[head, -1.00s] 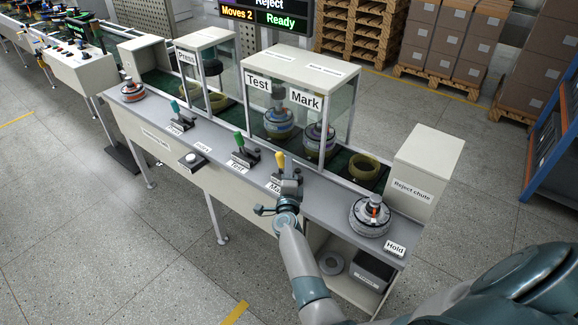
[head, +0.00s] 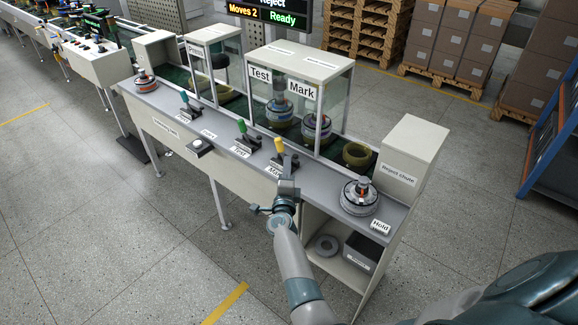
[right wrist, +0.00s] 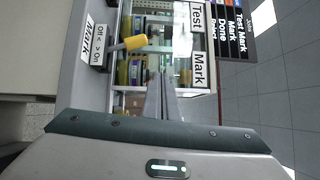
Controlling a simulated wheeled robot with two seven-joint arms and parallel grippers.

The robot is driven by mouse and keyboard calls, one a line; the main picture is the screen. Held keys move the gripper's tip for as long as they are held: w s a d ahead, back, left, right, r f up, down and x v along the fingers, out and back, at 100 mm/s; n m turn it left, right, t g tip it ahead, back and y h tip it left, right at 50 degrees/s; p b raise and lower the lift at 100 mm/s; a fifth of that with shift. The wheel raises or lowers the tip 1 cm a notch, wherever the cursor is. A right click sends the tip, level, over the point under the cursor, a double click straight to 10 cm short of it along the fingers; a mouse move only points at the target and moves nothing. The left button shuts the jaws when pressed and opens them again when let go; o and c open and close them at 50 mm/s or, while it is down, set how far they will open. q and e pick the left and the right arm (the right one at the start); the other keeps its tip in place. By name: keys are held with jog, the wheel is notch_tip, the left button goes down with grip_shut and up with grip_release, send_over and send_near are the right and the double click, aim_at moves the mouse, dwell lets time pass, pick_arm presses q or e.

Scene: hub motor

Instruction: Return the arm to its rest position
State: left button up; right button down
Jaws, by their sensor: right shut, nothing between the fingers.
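My right gripper (head: 287,187) is shut and empty at the front edge of the grey bench (head: 225,150), just in front of the yellow Mark lever (head: 279,146). In the right wrist view, its closed fingers (right wrist: 161,98) point toward the glass Test and Mark enclosure (right wrist: 187,48), with the yellow lever (right wrist: 130,43) to their left and apart from them. My right forearm (head: 293,265) comes up from the bottom of the head view. My left gripper is not in view.
A hub motor (head: 361,195) stands by the Hold label (head: 381,226), beside the reject chute box (head: 411,158). Another motor (head: 145,81) sits at the bench's left end. A green Test lever (head: 243,130) and blue-green Press lever (head: 185,101) stand along the bench. Open floor (head: 90,230) lies in front.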

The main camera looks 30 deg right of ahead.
jog(key=s+a+f+n+y+b, duration=0.1)
jog(key=s+a+f+n+y, duration=0.15)
jog(key=f, duration=0.55)
jog(key=s+a+f+n+g+y+b, duration=0.1)
jog(key=s+a+f+n+y, duration=0.2)
jog(key=f, duration=0.4)
jog(key=s+a+f+n+y, duration=0.1)
jog(key=s+a+f+n, duration=0.15)
jog(key=f+n, duration=0.4)
jog(key=s+a+f+n+g+y+b, duration=0.1)
jog(key=s+a+f+n+g+y, duration=0.15)
jog(key=s+f, duration=0.7)
jog(key=s+a+f+n+g+y+b, duration=0.1)
jog(key=s+a+f+n+g, duration=0.15)
jog(key=s+f, duration=0.65)
jog(key=s+a+f+n+g+b, duration=0.15)
jog(key=s+f+n+g, duration=0.4)
jog(key=s+f, duration=1.3)
pick_arm(q)
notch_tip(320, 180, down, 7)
jog(key=b, duration=0.1)
jog(key=shift+b, duration=0.4)
pick_arm(e)
jog(key=s+d+f+n+g, duration=0.1)
jog(key=s+d+f+n, duration=0.1)
jog(key=s, duration=0.9)
jog(key=s+d+f+n+g, duration=0.2)
jog(key=s+n, duration=0.1)
jog(key=s, duration=0.9)
